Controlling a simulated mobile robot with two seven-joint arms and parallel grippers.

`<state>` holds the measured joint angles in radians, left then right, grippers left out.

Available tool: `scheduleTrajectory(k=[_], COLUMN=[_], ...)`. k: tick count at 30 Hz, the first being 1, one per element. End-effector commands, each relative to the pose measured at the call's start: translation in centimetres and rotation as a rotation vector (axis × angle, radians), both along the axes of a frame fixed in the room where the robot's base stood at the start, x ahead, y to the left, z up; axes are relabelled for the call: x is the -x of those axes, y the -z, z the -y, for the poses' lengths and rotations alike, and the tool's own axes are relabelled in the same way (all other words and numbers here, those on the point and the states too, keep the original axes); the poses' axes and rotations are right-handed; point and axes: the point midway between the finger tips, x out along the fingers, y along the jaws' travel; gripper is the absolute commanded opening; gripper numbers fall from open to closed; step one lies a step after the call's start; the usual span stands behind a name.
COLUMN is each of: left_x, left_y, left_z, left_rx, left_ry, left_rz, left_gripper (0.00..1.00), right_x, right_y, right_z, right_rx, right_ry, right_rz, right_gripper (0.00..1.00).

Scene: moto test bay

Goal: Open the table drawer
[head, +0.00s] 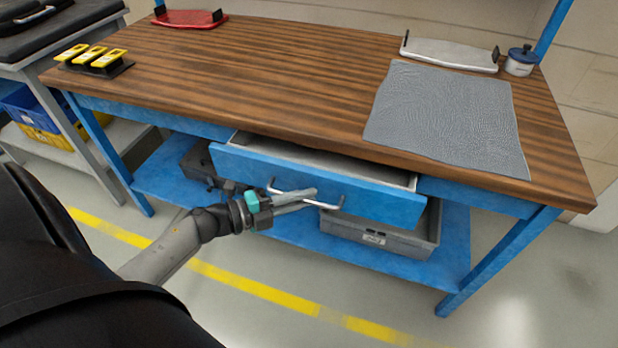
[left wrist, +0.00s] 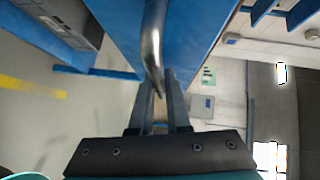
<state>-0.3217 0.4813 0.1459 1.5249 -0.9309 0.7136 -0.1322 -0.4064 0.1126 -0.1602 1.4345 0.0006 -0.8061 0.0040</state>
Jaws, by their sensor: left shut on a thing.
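The blue table drawer (head: 360,196) stands part way out from under the wooden tabletop (head: 260,70), and part of its grey inside shows. Its silver bar handle (head: 328,204) is on the front panel. My left gripper (head: 300,198) is at the handle, its fingers pointing right along the drawer front. It is shut on the handle. In the left wrist view the metal handle (left wrist: 152,50) runs down between the fingers of the left gripper (left wrist: 160,100). My right gripper is not in view.
Grey bins (head: 385,240) stand on the lower shelf. The floor in front is clear.

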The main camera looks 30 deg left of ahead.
Motion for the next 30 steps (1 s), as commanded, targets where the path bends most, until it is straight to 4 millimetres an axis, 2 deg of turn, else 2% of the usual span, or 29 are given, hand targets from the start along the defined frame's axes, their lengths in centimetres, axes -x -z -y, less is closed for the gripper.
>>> scheduleTrajectory(k=[9,18,24,30], left_x=[5.9,10.8,13.1,14.4], left_y=[-0.2,-0.2,-0.1,-0.1], left_z=[1.3,2.5,3.0,3.4], left_rx=[0.002,0.001,-0.001,0.0], left_ry=[-0.004,-0.003,-0.003,-0.003], left_rz=[-0.004,-0.002,-0.001,0.001], left_gripper=[0.0,0.0,0.0,0.0], right_x=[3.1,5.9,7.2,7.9], right_y=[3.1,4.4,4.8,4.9], right_z=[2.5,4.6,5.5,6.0], right_rx=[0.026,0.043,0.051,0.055], right_ry=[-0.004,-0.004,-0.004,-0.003], right_rz=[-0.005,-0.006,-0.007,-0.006], right_gripper=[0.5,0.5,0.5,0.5])
